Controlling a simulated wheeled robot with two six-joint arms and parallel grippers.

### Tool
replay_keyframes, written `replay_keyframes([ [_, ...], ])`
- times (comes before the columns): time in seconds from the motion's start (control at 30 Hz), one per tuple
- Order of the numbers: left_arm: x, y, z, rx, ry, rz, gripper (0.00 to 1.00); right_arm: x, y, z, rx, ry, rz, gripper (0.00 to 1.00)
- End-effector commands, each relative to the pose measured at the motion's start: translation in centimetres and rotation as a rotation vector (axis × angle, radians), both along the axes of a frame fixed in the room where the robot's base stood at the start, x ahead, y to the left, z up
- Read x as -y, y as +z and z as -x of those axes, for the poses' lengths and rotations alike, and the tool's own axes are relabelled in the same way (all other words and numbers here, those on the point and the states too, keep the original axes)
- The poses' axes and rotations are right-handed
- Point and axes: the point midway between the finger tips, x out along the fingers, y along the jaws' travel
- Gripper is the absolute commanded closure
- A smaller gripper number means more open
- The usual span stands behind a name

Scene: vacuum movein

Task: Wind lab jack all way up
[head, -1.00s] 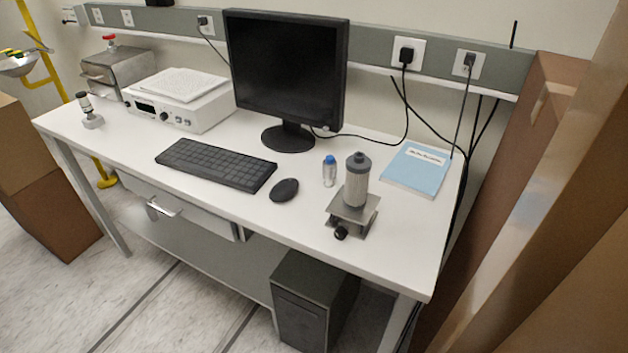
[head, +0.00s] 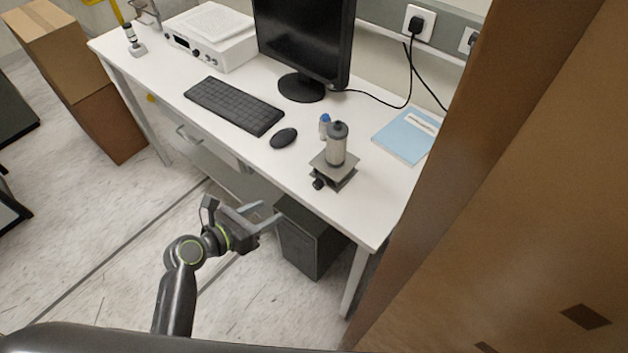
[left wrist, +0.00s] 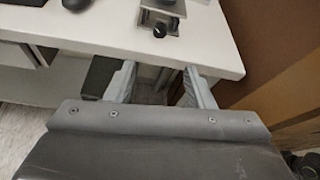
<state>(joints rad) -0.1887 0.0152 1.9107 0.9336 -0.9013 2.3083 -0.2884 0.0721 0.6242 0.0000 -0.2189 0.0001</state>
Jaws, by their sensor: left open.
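The lab jack (head: 333,171) stands near the right end of the white table, low, with a grey cylinder with a dark cap (head: 337,146) upright on its top plate. Its black knob (head: 319,184) faces the table's front edge. In the left wrist view the jack (left wrist: 163,12) is at the top, cut off by the frame, with its knob (left wrist: 159,31) showing. My left gripper (head: 262,214) is open and empty, in front of the table edge and apart from the jack. Its fingers also show in the left wrist view (left wrist: 160,84). My right gripper is out of view.
A mouse (head: 284,138), keyboard (head: 235,105), monitor (head: 303,45), small blue-capped bottle (head: 325,126) and blue book (head: 406,135) are on the table (head: 366,216). A dark computer case (head: 310,240) stands below. Tall brown boxes (head: 480,170) close off the right side.

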Motion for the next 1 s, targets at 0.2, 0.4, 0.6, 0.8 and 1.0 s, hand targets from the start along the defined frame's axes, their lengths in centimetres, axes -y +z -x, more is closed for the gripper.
replay_keyframes([
  [0.2, 1.9, -1.1, -2.2, -0.001, -0.001, 0.001, 0.51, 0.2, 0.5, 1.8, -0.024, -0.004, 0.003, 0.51],
  [0.4, 3.9, -2.4, -4.7, -0.001, 0.000, -0.001, 0.51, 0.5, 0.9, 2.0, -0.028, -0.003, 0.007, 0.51],
  [0.6, 5.8, -3.7, -7.0, 0.000, -0.001, -0.003, 0.51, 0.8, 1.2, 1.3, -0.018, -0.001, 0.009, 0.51],
  [0.8, 7.6, -4.9, -9.1, -0.001, -0.002, -0.004, 0.51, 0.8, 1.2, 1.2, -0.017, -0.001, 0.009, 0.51],
  [1.0, 9.0, -5.8, -10.9, 0.000, -0.001, -0.003, 0.51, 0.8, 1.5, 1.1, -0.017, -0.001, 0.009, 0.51],
])
